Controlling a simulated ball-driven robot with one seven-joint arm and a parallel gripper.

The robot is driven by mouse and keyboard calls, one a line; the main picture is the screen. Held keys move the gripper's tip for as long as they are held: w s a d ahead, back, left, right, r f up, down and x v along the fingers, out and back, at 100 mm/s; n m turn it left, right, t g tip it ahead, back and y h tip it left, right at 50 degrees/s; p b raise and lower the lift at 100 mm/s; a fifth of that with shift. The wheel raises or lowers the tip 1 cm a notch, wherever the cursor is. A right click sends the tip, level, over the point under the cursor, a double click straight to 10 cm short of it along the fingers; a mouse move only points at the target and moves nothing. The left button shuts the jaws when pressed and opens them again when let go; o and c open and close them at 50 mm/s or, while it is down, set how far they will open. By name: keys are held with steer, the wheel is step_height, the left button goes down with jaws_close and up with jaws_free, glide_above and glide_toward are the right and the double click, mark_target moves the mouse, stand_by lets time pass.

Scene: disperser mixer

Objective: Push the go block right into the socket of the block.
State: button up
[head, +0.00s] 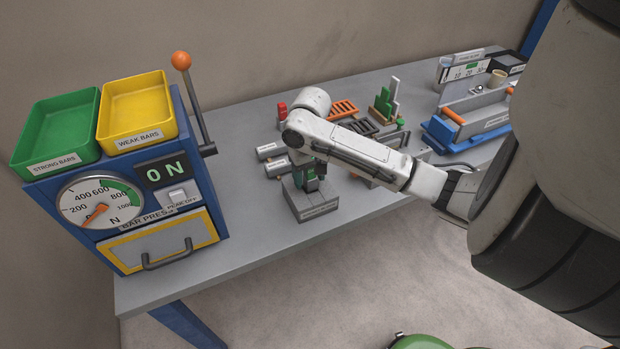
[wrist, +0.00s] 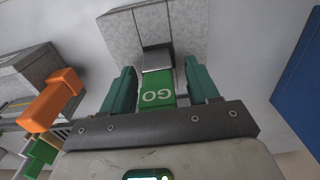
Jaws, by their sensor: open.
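The go block (wrist: 157,90) is green with a white GO label and a grey end. It stands between the two teal fingers of my gripper (wrist: 159,68) in the wrist view. The fingers are apart, with a visible gap on each side of it. Its grey end meets the grey block (wrist: 121,38) at the slot-like socket (wrist: 153,25). How deep it sits there I cannot tell. In the head view my gripper (head: 311,180) points down over the grey block (head: 313,207) on the table, and largely hides the go block.
The blue bar press (head: 150,200) with green (head: 58,130) and yellow trays stands at the left of the grey table (head: 255,225). Fixtures with orange and green parts (head: 388,105) stand behind my arm. A blue-based device (head: 465,130) is at the right. The table's front left is clear.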

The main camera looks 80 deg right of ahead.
step_height(320, 180, up, 11)
steer(key=shift+a+f+p, duration=0.15)
steer(key=shift+p, duration=0.4)
stand_by(0.5)
